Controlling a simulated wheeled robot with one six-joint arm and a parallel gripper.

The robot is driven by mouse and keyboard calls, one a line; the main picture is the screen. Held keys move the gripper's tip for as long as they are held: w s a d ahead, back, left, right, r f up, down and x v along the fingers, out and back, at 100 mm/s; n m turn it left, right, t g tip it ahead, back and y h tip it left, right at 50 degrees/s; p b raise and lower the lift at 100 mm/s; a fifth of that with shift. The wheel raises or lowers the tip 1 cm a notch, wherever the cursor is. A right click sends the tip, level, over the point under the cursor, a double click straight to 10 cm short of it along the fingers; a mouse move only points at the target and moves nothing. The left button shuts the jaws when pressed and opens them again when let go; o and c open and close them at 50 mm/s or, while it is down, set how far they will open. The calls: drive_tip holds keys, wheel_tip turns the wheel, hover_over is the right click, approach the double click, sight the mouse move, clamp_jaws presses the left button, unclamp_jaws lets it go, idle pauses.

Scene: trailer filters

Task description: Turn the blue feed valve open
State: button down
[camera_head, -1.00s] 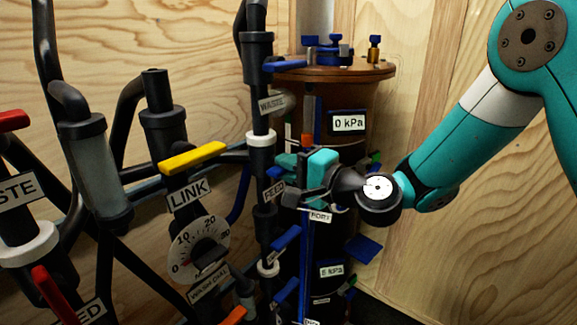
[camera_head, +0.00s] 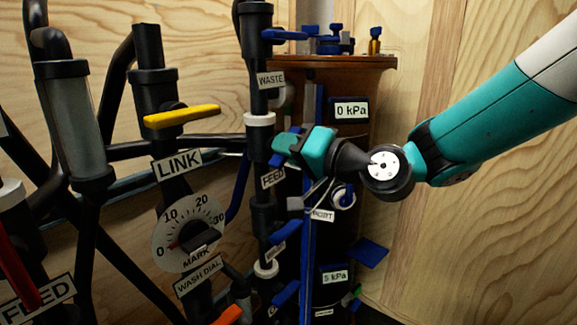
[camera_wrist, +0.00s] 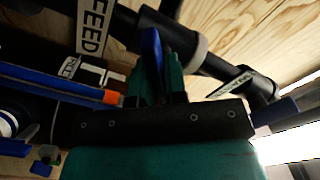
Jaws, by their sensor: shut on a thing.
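The blue feed valve handle shows in the wrist view (camera_wrist: 151,48), between the teal fingers of my gripper (camera_wrist: 162,78). In the head view my gripper (camera_head: 284,143) reaches in from the right to the black vertical pipe, just above its FEED label (camera_head: 273,177). A small blue part of the handle (camera_head: 277,160) shows there beside the fingers. My gripper is shut on the handle. The fingers and the teal gripper body hide much of the handle and the valve body. The FEED label also shows in the wrist view (camera_wrist: 92,27).
A brown tank with a 0 kPa display (camera_head: 350,110) stands close behind my gripper. A blue WASTE valve handle (camera_head: 284,35) is above, and other blue handles (camera_head: 285,240) are below. A yellow LINK lever (camera_head: 182,117) and a dial (camera_head: 188,232) are left. The wooden wall is right.

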drive_tip(key=n+b, duration=0.4)
drive_tip(key=b, duration=0.1)
drive_tip(key=n+b, duration=0.2)
drive_tip(key=shift+f+b, duration=0.3)
drive_tip(key=shift+b, duration=0.1)
drive_tip(key=n+b, duration=0.3)
drive_tip(key=shift+r+n, duration=0.15)
drive_tip(key=shift+n, duration=0.15)
drive_tip(key=shift+r+n+b, duration=0.1)
drive_tip(key=shift+n+b, duration=0.2)
drive_tip(key=shift+b, duration=0.25)
drive_tip(key=shift+r, duration=0.1)
drive_tip(key=c, duration=1.2)
unclamp_jaws()
drive_tip(key=shift+o, duration=0.2)
